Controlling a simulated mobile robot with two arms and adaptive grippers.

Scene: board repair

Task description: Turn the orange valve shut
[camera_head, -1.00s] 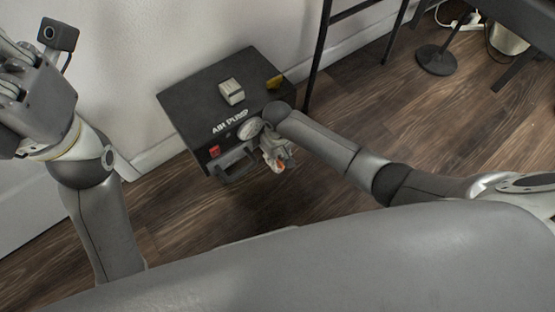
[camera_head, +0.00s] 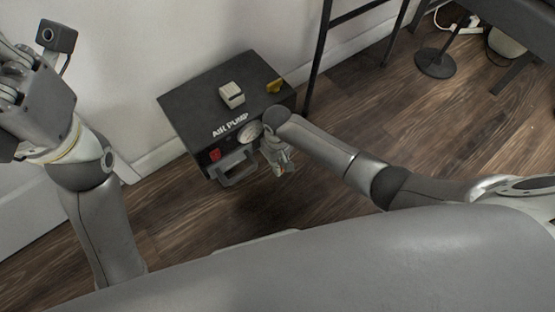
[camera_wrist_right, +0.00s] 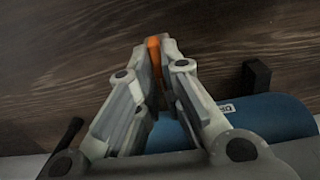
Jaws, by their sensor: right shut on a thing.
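The orange valve (camera_wrist_right: 153,43) shows in the right wrist view as a narrow orange strip between the fingertips. My right gripper (camera_wrist_right: 155,48) is shut on it, and the fingers hide most of it. In the head view my right gripper (camera_head: 281,168) is low at the front right of the black air pump box (camera_head: 190,100); the valve is hard to make out there. My left gripper (camera_head: 15,110) is raised at the far left, away from the pump; its fingers are partly cut off by the frame edge.
The pump has a round gauge (camera_head: 249,131), a red switch (camera_head: 215,154) and a front handle (camera_head: 238,170). A pale block (camera_head: 232,95) and a yellow piece (camera_head: 274,86) are on top. A blue rounded body (camera_wrist_right: 262,118) lies below the fingers. A black ladder-like frame (camera_head: 318,60) stands behind right.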

